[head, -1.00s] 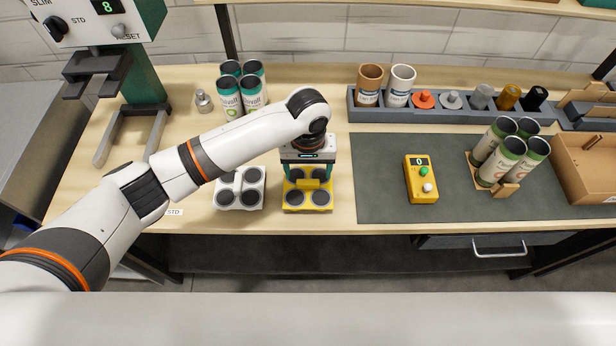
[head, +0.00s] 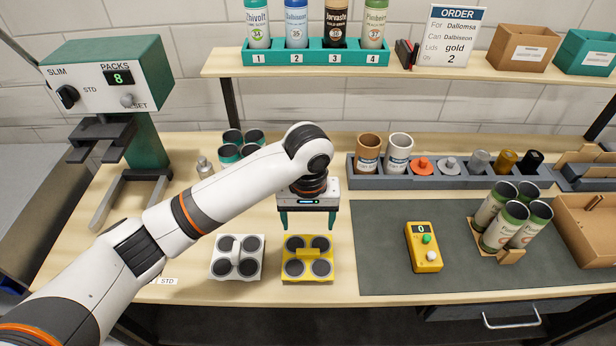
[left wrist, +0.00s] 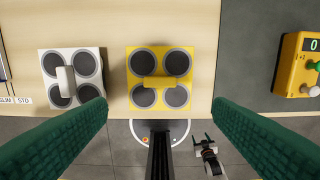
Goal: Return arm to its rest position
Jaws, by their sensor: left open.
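My left arm comes in from the left in the head view and reaches over the table. Its gripper (head: 308,222) points down with its two green fingers apart and nothing between them. It hangs above and behind the yellow four-hole can holder (head: 308,279), which stands near the table's front edge. In the left wrist view the yellow holder (left wrist: 160,76) lies between and beyond the open fingers (left wrist: 160,118). A white holder (head: 237,277) of the same shape stands to its left. My right gripper is not in view.
A machine with a display (head: 112,78) stands at the left. Teal-topped cans (head: 230,155) stand behind the arm. A grey mat (head: 375,245) holds a yellow button box (head: 423,250) and a pack of green-topped cans (head: 497,232). A grey rack (head: 450,178) runs along the back.

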